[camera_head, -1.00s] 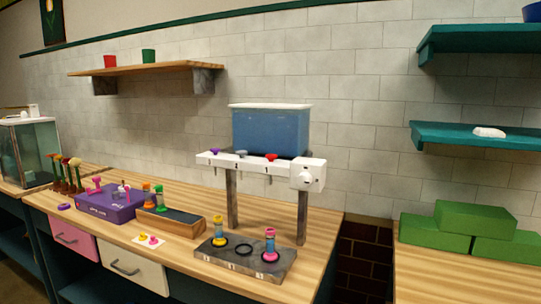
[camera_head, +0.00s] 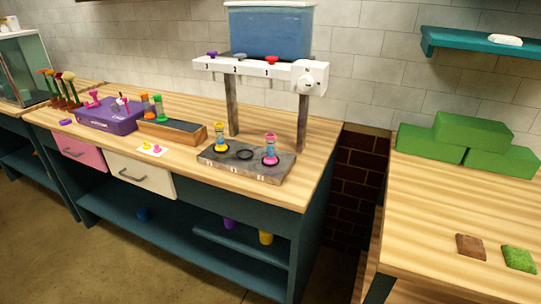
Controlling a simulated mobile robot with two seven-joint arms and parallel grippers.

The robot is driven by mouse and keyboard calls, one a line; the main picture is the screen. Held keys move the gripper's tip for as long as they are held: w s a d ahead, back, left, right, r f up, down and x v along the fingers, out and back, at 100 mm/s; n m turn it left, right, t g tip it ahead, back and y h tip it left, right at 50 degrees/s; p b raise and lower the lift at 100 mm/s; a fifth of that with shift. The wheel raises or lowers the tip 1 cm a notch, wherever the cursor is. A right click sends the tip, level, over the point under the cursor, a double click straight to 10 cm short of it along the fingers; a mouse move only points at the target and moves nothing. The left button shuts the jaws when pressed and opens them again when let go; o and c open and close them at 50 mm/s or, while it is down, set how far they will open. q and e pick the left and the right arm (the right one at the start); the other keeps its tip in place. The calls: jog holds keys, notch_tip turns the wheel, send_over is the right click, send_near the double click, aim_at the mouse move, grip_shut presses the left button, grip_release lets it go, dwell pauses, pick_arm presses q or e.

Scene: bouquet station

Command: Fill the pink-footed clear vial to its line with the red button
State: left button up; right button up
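The pink-footed clear vial (camera_head: 270,149) stands upright on the right ring of the grey stone base (camera_head: 232,168), under the dispenser. Its fill level and line are too small to tell. A blue tank (camera_head: 270,33) sits above the bar. Neither of my grippers is in view.
A yellow-footed vial (camera_head: 221,138) stands on the base's left ring; the middle ring (camera_head: 244,155) is empty. A purple box (camera_head: 110,117) and a wooden rack (camera_head: 173,133) are to the left. Green blocks (camera_head: 472,134) sit on the right table.

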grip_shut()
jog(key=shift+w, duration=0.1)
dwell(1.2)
